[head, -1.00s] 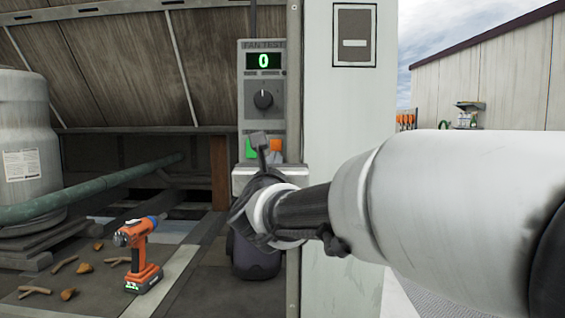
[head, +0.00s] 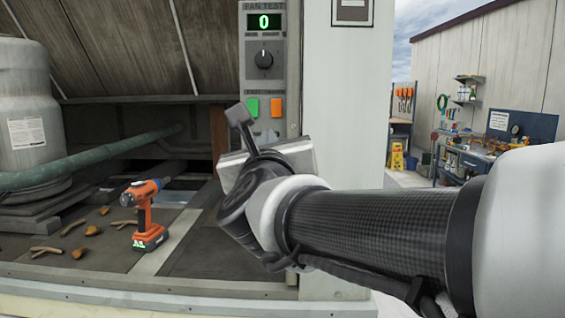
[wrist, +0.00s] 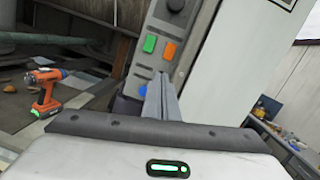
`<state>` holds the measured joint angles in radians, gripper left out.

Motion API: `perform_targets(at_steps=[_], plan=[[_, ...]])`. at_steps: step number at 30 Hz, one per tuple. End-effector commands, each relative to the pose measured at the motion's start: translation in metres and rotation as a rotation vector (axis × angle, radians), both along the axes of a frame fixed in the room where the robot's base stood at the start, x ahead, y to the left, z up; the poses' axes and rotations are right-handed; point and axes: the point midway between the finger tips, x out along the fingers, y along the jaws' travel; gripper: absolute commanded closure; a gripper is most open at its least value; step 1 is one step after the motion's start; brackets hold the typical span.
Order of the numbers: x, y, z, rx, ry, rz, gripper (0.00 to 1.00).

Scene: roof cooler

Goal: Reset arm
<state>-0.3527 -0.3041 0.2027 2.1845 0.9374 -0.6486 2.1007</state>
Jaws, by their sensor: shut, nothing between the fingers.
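My gripper shows in the wrist view (wrist: 162,98) with its fingers together and nothing between them. The panel has a display reading 0, a dark knob (head: 263,59), a green button (head: 252,107) and an orange button (head: 277,107). In the wrist view the green button (wrist: 150,44) and orange button (wrist: 169,51) lie beyond my fingers, apart from them.
An orange drill (head: 146,213) stands on the cooler floor at left, with several brown leaves or twigs (head: 74,228) beside it. A green pipe (head: 90,160) and a grey tank (head: 24,110) are further left. A pale post (head: 345,150) stands behind my arm. A workbench (head: 465,160) is at far right.

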Motion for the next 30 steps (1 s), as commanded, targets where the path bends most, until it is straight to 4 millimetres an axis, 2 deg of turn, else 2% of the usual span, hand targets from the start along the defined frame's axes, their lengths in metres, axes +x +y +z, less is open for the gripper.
perform_targets(at_steps=[2, 4, 8, 12, 15, 18, 23, 25, 30], plan=[[-0.005, -0.002, -0.010, -0.247, 0.028, 0.044, 1.00], [-0.013, -0.003, -0.029, -0.547, 0.060, 0.106, 1.00], [-0.040, -0.018, -0.082, -1.158, 0.119, 0.259, 1.00], [-0.085, -0.055, -0.152, -1.770, 0.169, 0.498, 1.00], [-0.124, -0.089, -0.197, -2.115, 0.187, 0.716, 1.00], [-0.161, -0.121, -0.230, -2.359, 0.184, 0.941, 1.00], [-0.222, -0.167, -0.270, -2.605, 0.142, 1.330, 1.00], [-0.224, -0.168, -0.235, -2.620, 0.129, 1.358, 1.00], [-0.223, -0.167, -0.180, -2.616, 0.128, 1.353, 1.00]])
